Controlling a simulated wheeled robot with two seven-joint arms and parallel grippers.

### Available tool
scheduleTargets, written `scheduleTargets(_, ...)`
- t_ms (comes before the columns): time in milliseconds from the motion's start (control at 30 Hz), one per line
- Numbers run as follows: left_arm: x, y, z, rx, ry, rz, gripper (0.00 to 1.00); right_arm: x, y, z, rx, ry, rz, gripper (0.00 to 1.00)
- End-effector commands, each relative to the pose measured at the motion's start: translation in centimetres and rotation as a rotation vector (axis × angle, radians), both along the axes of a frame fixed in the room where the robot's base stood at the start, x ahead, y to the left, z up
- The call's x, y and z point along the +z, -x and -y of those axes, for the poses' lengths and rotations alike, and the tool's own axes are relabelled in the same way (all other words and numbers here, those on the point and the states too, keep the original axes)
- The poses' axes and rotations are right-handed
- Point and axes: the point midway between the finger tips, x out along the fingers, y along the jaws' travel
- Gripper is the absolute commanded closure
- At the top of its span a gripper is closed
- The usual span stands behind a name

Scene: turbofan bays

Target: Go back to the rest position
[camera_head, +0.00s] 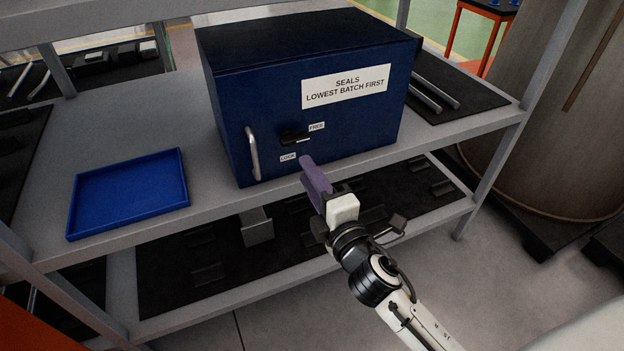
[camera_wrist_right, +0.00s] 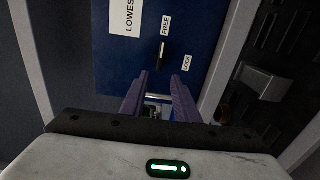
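My right gripper (camera_head: 308,170) reaches in from the lower right, just in front of the blue cabinet (camera_head: 225,120) and below its LOCK label. Its purple fingers stand apart with nothing between them in the right wrist view (camera_wrist_right: 159,80). The cabinet's black latch (camera_head: 294,138) lies free of the fingers, its lever towards the FREE label; it also shows in the right wrist view (camera_wrist_right: 155,69). The cabinet door looks shut, with a pale upright handle (camera_head: 252,153) at its left. My left gripper is out of view.
An empty blue tray (camera_head: 130,192) lies left of the cabinet on the grey shelf (camera_head: 205,190). Dark mats with metal parts cover the lower shelf (camera_head: 255,228). A shelf post (camera_head: 505,130) and a large tan drum (camera_head: 545,120) stand at the right. Floor is open at the front.

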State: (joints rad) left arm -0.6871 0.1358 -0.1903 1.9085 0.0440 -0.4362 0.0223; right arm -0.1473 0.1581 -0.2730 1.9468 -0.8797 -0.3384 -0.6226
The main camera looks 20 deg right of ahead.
Motion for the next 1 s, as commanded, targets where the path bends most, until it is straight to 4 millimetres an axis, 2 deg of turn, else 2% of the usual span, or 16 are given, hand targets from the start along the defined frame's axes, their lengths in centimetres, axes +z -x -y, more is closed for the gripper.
scheduleTargets(133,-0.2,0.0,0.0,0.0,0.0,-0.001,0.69,0.0,1.0,0.1,-0.001,0.001,0.0,0.72)
scheduleTargets(567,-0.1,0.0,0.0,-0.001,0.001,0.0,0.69,0.1,1.0,0.1,-0.001,0.0,0.0,0.72)
scheduleTargets(667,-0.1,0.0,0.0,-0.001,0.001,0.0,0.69,-0.5,1.2,0.1,-0.001,-0.018,-0.013,0.72)
scheduleTargets(767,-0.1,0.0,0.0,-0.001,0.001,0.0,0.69,-3.2,2.3,0.2,-0.005,-0.124,-0.084,0.72)
scheduleTargets(867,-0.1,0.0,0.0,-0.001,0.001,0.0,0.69,-8.3,4.9,0.3,-0.028,-0.344,-0.222,0.72)
scheduleTargets(1000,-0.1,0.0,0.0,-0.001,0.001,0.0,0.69,-16.6,11.0,0.1,-0.127,-0.744,-0.462,0.72)
